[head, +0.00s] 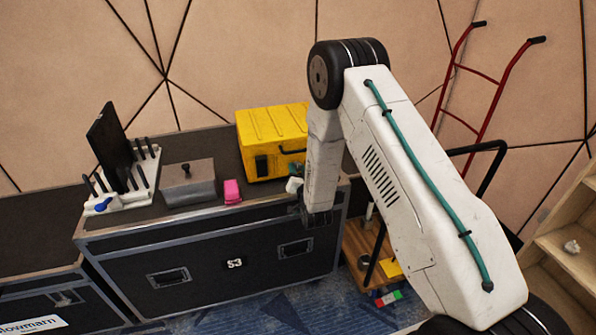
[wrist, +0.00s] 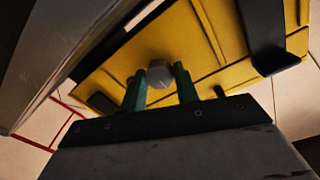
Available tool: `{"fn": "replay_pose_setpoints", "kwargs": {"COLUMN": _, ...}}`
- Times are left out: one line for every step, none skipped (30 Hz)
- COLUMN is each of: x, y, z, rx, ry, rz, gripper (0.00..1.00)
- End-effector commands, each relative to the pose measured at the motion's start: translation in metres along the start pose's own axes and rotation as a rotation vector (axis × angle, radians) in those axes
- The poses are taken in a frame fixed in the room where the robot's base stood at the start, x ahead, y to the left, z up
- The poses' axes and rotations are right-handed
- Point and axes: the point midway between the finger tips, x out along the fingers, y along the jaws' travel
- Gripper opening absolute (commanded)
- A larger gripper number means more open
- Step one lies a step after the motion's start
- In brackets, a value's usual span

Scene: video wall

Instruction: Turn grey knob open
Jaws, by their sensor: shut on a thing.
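The grey knob (wrist: 159,73) is a small faceted block in the wrist view, between the two green fingers of my gripper (wrist: 157,85). My gripper is shut on it, one finger on each side. The yellow case (wrist: 205,45) fills the view behind the knob. In the head view the yellow case (head: 272,125) stands on the black flight case, and my gripper (head: 297,171) is at its front right side. There my arm covers much of the gripper, and I cannot tell the knob clearly from the parts around it.
On the black flight case (head: 190,258) also stand a pink block (head: 232,192), a grey box with a dark knob on top (head: 188,184) and a white rack (head: 128,192) with black pegs. A red hand truck (head: 490,100) leans behind my arm. Wooden shelves (head: 570,240) stand at right.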

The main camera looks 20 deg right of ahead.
Motion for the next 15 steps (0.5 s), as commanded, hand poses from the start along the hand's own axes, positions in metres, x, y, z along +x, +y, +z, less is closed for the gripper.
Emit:
{"fn": "replay_pose_setpoints", "kwargs": {"x": 0.0000, "y": 0.0002, "z": -0.0001, "rx": -0.024, "ry": 0.002, "rz": 0.000, "gripper": 0.08}}
{"fn": "replay_pose_setpoints", "kwargs": {"x": 0.0000, "y": 0.0002, "z": -0.0001, "rx": -0.042, "ry": 0.003, "rz": 0.000, "gripper": 0.08}}
{"fn": "replay_pose_setpoints", "kwargs": {"x": 0.0000, "y": 0.0002, "z": -0.0001, "rx": -0.069, "ry": 0.004, "rz": -0.001, "gripper": 0.08}}
{"fn": "replay_pose_setpoints", "kwargs": {"x": 0.0000, "y": 0.0002, "z": -0.0001, "rx": -0.091, "ry": 0.005, "rz": -0.001, "gripper": 0.08}}
{"fn": "replay_pose_setpoints", "kwargs": {"x": 0.0000, "y": 0.0002, "z": -0.0001, "rx": -0.114, "ry": 0.006, "rz": -0.002, "gripper": 0.08}}
{"fn": "replay_pose_setpoints", "kwargs": {"x": 0.0000, "y": 0.0002, "z": -0.0001, "rx": -0.147, "ry": 0.007, "rz": -0.003, "gripper": 0.08}}
{"fn": "replay_pose_setpoints", "kwargs": {"x": 0.0000, "y": 0.0002, "z": 0.0000, "rx": -0.173, "ry": 0.008, "rz": -0.003, "gripper": 0.08}}
{"fn": "replay_pose_setpoints", "kwargs": {"x": 0.0000, "y": 0.0002, "z": 0.0000, "rx": -0.200, "ry": 0.009, "rz": -0.004, "gripper": 0.08}}
{"fn": "replay_pose_setpoints", "kwargs": {"x": 0.0000, "y": 0.0002, "z": 0.0000, "rx": -0.237, "ry": 0.011, "rz": -0.004, "gripper": 0.08}}
{"fn": "replay_pose_setpoints", "kwargs": {"x": 0.0000, "y": 0.0002, "z": 0.0001, "rx": -0.266, "ry": 0.012, "rz": -0.005, "gripper": 0.08}}
{"fn": "replay_pose_setpoints", "kwargs": {"x": 0.0000, "y": 0.0002, "z": 0.0001, "rx": -0.294, "ry": 0.013, "rz": -0.006, "gripper": 0.08}}
{"fn": "replay_pose_setpoints", "kwargs": {"x": 0.0001, "y": 0.0002, "z": 0.0001, "rx": -0.332, "ry": 0.014, "rz": -0.006, "gripper": 0.08}}
{"fn": "replay_pose_setpoints", "kwargs": {"x": 0.0001, "y": 0.0002, "z": 0.0002, "rx": -0.361, "ry": 0.015, "rz": -0.007, "gripper": 0.08}}
{"fn": "replay_pose_setpoints", "kwargs": {"x": 0.0001, "y": 0.0002, "z": 0.0002, "rx": -0.390, "ry": 0.017, "rz": -0.008, "gripper": 0.08}}
{"fn": "replay_pose_setpoints", "kwargs": {"x": 0.0001, "y": 0.0003, "z": 0.0002, "rx": -0.428, "ry": 0.018, "rz": -0.008, "gripper": 0.08}}
